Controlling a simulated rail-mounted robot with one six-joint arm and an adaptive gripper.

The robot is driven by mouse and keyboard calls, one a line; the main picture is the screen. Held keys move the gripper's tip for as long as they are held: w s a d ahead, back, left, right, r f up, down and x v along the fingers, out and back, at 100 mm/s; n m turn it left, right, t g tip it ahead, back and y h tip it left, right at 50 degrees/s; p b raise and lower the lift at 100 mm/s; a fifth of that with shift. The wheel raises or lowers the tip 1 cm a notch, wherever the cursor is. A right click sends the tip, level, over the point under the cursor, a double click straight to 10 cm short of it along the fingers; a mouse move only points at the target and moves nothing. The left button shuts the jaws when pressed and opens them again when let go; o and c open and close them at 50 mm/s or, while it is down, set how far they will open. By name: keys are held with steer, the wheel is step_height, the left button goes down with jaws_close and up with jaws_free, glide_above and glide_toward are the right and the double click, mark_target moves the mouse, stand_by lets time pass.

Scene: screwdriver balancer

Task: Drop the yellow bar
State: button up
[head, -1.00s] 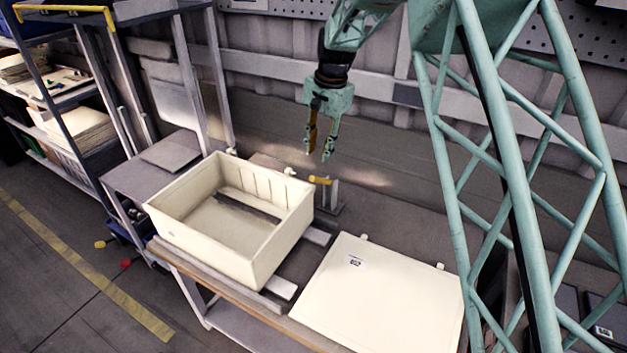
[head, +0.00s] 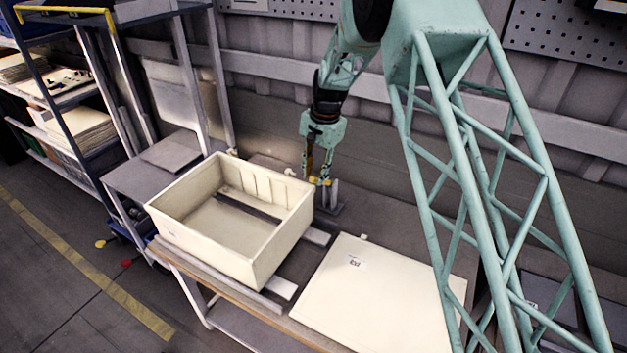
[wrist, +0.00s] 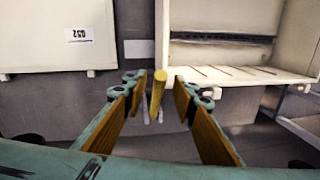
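The yellow bar (wrist: 158,92) rests on a small grey stand (head: 333,196) on the workbench, just behind and to the right of the cream open box. In the wrist view it lies between the two fingers of my gripper (wrist: 160,84), with a gap on each side. My gripper (head: 319,178) is open and points down over the stand in the head view. There its fingers hide part of the bar, and a yellow end (head: 326,182) shows beside them.
The cream open box (head: 228,240) stands to the left of the gripper; it appears empty. A cream lid-like panel (head: 370,300) with a label lies at the front right. A grey shelf rack (head: 75,130) stands at the far left. The wall is close behind the bench.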

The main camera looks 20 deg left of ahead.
mark_target(314, 180)
steer(key=shift+a+f, duration=0.15)
steer(key=shift+f, duration=0.7)
steer(key=shift+a+f, duration=0.1)
steer(key=shift+f, duration=0.75)
steer(key=shift+c, duration=0.7)
jaws_close()
